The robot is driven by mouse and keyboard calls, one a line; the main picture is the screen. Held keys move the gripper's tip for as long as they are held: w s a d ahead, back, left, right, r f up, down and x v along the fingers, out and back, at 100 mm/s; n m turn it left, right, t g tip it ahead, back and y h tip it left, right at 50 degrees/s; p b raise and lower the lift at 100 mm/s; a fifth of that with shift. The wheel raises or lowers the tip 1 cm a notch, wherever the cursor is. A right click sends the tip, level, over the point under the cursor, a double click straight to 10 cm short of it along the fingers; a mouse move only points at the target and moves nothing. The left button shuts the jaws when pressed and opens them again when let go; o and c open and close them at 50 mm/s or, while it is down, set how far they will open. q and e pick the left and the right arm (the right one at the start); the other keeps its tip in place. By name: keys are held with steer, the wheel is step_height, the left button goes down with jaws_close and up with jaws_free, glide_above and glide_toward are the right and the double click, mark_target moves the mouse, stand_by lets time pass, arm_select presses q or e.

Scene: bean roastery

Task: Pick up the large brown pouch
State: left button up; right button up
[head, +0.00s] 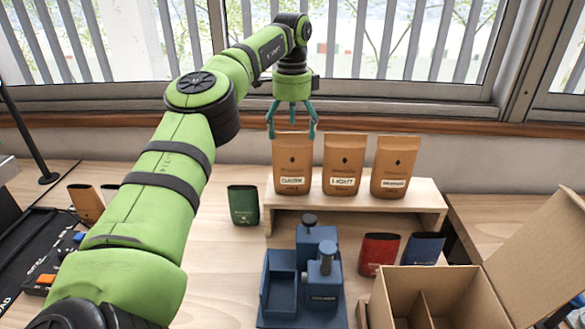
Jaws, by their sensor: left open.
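Three large brown pouches stand upright in a row on a low wooden riser (385,212). The middle one (343,160) is labelled LIGHT, and the right one (392,162) has a label too small to read surely. My left gripper (292,134) points down over the DARK pouch. Its teal fingers are open, one near each side of that pouch's top edge. I cannot tell whether they touch it. My right gripper is not in view.
An open cardboard box (415,290) with dividers stands at front right. A blue device (315,275) sits before the riser. Smaller pouches stand around: green (243,204), red (378,252), blue (425,248), orange-brown (86,203). A window and sill lie behind.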

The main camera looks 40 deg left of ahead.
mark_target(290, 145)
arm_select(q)
steer(key=f, duration=0.3)
steer(key=f+p, duration=0.1)
steer(key=f, duration=0.1)
steer(key=shift+a, duration=0.3)
steer(key=c, duration=1.8)
